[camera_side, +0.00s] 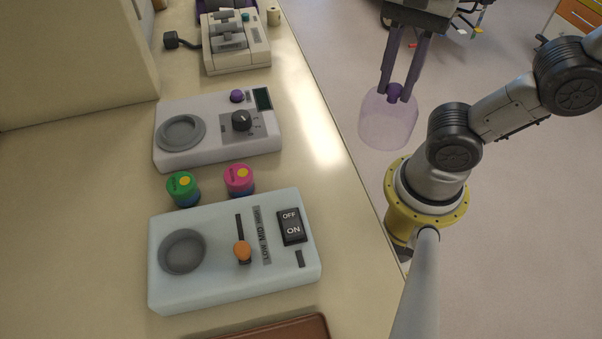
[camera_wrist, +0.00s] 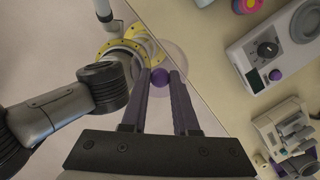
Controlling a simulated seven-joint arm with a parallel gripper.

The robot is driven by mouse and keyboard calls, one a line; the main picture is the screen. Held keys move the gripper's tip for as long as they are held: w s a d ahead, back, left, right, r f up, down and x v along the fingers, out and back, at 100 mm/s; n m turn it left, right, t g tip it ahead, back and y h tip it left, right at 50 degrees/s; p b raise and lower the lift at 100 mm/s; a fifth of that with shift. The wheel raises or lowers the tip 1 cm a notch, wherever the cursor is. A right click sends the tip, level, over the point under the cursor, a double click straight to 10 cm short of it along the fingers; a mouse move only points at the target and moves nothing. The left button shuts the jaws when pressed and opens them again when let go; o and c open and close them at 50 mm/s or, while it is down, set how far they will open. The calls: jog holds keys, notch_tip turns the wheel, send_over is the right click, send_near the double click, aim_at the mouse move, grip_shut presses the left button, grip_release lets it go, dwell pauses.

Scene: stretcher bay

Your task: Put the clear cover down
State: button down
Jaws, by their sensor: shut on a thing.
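The clear cover (camera_side: 388,125) is a see-through, faintly purple dome with a round purple knob on top. My gripper (camera_side: 396,93) is shut on that knob and holds the cover upright. In the side view the cover hangs past the counter's right edge, with floor behind it. In the wrist view the knob (camera_wrist: 160,76) sits between the two dark fingers, and the cover's faint rim (camera_wrist: 180,58) shows around it, overlapping the counter edge. The cover's height relative to the counter is hard to tell.
On the counter (camera_side: 330,210) stand a pale blue device (camera_side: 190,295) with an orange-knobbed slider and ON/OFF switch, a white device (camera_side: 205,150) with a dial, green (camera_side: 183,188) and pink (camera_side: 239,180) capped jars, and a grey-white machine (camera_side: 235,45). A brown object (camera_side: 275,330) lies at the front.

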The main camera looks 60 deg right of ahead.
jog(key=shift+s, duration=0.2)
jog(key=w+a+f, duration=0.6)
jog(key=w+f, duration=0.6)
jog(key=shift+a+f, duration=0.2)
jog(key=shift+f, duration=0.1)
jog(key=shift+f, duration=0.2)
jog(key=c, duration=0.7)
grip_release()
jog(key=shift+r, duration=0.1)
